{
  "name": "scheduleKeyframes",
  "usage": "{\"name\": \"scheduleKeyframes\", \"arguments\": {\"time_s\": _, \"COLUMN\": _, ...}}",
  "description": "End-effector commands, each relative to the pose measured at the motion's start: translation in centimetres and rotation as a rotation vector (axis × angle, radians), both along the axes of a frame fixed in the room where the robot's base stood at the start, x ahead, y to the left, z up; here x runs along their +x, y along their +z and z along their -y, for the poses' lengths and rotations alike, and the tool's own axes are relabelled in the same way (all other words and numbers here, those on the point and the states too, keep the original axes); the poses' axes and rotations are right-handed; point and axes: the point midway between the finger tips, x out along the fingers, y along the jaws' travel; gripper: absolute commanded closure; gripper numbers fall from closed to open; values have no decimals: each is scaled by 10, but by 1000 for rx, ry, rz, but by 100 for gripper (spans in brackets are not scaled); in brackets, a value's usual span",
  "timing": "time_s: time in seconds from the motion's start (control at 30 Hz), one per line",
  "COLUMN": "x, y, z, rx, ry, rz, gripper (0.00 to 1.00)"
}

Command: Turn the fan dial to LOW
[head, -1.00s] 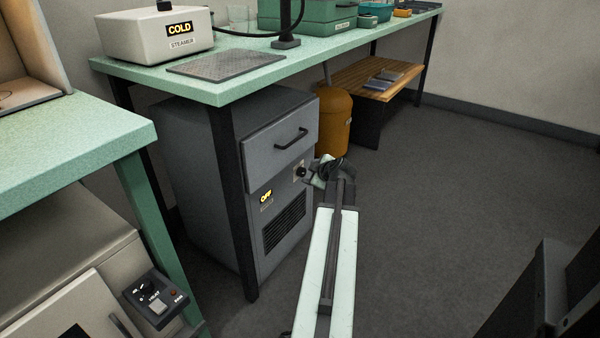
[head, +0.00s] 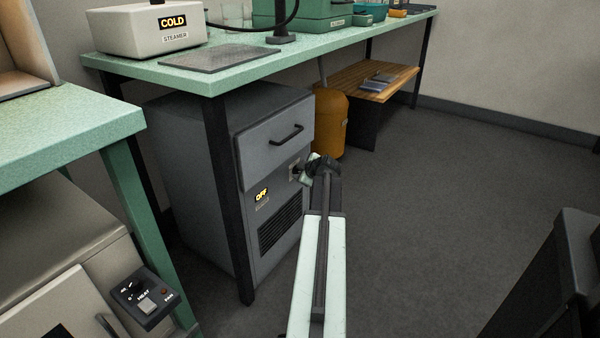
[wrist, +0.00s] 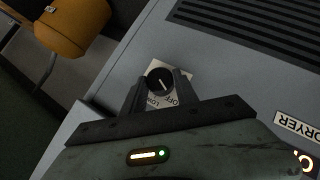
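The dial (wrist: 159,81) is a round black knob with a white pointer line, on a pale plate marked OFF and LOW. Its pointer is toward OFF. In the head view my gripper (head: 312,171) is at the right edge of the cabinet front and partly hides the dial.
A green bench (head: 225,78) stands over the cabinet, its black leg in front. A drawer handle (head: 287,135) is above the dial and a vent grille (head: 280,228) below. An orange canister (head: 331,120) stands behind. Another control box (head: 147,298) is at lower left.

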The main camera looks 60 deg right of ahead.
Motion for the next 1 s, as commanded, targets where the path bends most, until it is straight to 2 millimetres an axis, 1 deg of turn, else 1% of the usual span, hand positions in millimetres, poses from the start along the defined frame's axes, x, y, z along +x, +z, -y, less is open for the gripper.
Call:
{"name": "scheduleKeyframes", "arguments": {"time_s": 0.17, "x": 0, "y": 1, "z": 0, "rx": 18, "ry": 1, "rz": 0, "gripper": 100}}
{"name": "scheduleKeyframes", "arguments": {"time_s": 0.37, "x": 1, "y": 3, "z": 2, "rx": 100, "ry": 1, "rz": 1, "gripper": 100}}
{"name": "scheduleKeyframes", "arguments": {"time_s": 0.57, "x": 1, "y": 4, "z": 6, "rx": 253, "ry": 1, "rz": 3, "gripper": 100}}
{"name": "scheduleKeyframes", "arguments": {"time_s": 1.0, "x": 1, "y": 1, "z": 11, "rx": 665, "ry": 2, "rz": 5, "gripper": 100}}
